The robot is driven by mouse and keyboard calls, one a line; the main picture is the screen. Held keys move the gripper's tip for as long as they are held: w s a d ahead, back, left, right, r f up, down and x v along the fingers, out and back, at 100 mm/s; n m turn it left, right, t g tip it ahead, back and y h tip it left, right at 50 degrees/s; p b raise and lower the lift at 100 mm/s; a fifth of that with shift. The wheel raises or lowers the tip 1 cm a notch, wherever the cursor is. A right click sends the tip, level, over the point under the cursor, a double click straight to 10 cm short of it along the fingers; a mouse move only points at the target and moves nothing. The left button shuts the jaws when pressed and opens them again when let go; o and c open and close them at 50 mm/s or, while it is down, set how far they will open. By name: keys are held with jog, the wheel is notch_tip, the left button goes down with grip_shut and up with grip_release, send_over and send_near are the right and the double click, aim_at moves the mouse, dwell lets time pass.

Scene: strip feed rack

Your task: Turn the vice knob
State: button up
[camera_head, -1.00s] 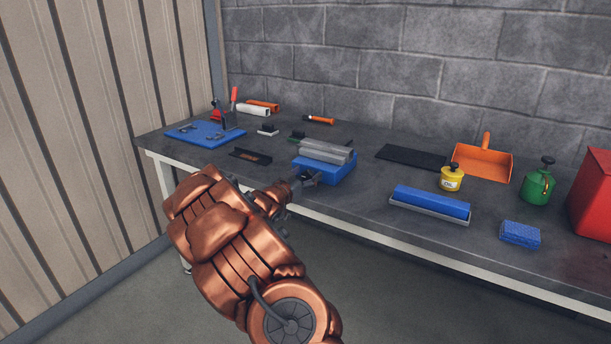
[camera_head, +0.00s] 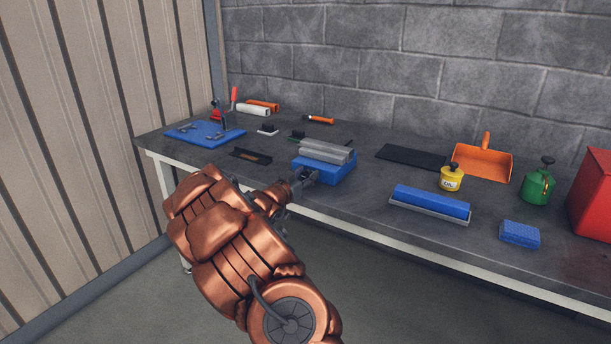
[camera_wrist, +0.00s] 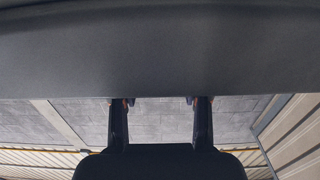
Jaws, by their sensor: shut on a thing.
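The vice has a blue base (camera_head: 337,172) and ridged grey jaws (camera_head: 327,150), and stands near the front edge of the bench. My gripper (camera_head: 306,178) reaches in from the lower left to the vice's near left end. It is shut on the vice knob, which my fingers and wrist hide in the head view. In the wrist view my two fingers (camera_wrist: 161,108) show dark, one on each side, with their tips against a broad dark surface. The knob cannot be made out there.
A dark angled piece (camera_head: 251,155) lies left of the vice, and a blue tray (camera_head: 205,139) lies farther left. A black mat (camera_head: 411,157) lies behind right. A blue block on a grey tray (camera_head: 431,203) stands to the right. The bench's front edge (camera_head: 350,221) is close below my gripper.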

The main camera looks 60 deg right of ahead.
jog(key=shift+r+p, duration=0.1)
jog(key=shift+p, duration=0.45)
jog(key=n+p, duration=0.1)
jog(key=p, duration=0.2)
jog(key=shift+w+r+n, duration=0.15)
jog(key=shift+r+n, duration=0.05)
jog(key=shift+n, duration=0.2)
jog(key=n+p, duration=0.2)
jog(key=p, duration=0.2)
jog(key=shift+w+f+n+p, duration=0.1)
jog(key=shift+n+p, duration=0.2)
jog(key=shift+p, duration=0.1)
jog(key=n+p, duration=0.2)
jog(key=p, duration=0.1)
jog(key=shift+w+f, duration=0.15)
jog(key=shift+n, duration=0.4)
jog(key=o, duration=1.1)
jog(key=shift+f, duration=0.15)
jog(key=shift+o, duration=0.2)
